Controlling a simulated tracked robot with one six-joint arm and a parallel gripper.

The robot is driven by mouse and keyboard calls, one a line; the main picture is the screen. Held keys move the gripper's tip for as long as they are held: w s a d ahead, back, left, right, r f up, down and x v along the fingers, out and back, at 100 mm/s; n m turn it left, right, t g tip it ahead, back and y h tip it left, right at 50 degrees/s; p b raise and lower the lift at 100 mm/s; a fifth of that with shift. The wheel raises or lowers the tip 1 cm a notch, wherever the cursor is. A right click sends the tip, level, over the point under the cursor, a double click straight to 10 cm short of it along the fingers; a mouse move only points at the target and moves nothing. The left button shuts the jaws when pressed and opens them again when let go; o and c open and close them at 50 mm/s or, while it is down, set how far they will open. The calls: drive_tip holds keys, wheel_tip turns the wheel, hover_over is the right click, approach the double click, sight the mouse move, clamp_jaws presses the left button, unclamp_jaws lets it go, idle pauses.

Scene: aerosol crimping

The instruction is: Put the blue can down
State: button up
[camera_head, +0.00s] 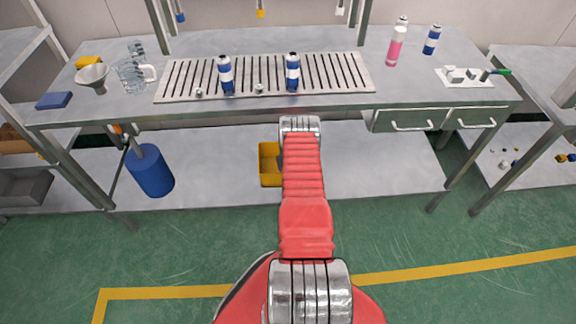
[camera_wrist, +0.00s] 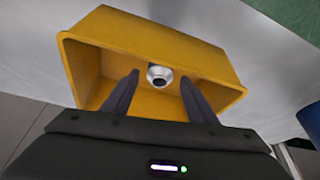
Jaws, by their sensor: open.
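In the wrist view my gripper (camera_wrist: 160,80) is open, its two dark fingers reaching into a yellow bin (camera_wrist: 215,60). A small round silver end of an object (camera_wrist: 159,73) shows between the fingertips, with dark parts around it; I cannot tell whether it is the blue can. The bin also shows on the lower shelf in the head view (camera_head: 268,165), partly behind my arm, which hides the gripper there. Blue-and-white cans stand upright on the slotted rack, one on the left (camera_head: 226,76) and one in the middle (camera_head: 292,73). Another (camera_head: 431,40) stands at the back right.
The slotted rack (camera_head: 340,72) lies on the upper bench. A pink bottle (camera_head: 396,45), a white board with fittings (camera_head: 465,76), a funnel (camera_head: 93,77) and a glass jug (camera_head: 131,76) stand around it. A blue cylinder (camera_head: 150,171) is at the lower left. The lower shelf's right is clear.

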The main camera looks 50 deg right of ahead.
drive_tip(key=shift+v, duration=2.55)
drive_tip(key=shift+s+a, duration=0.1)
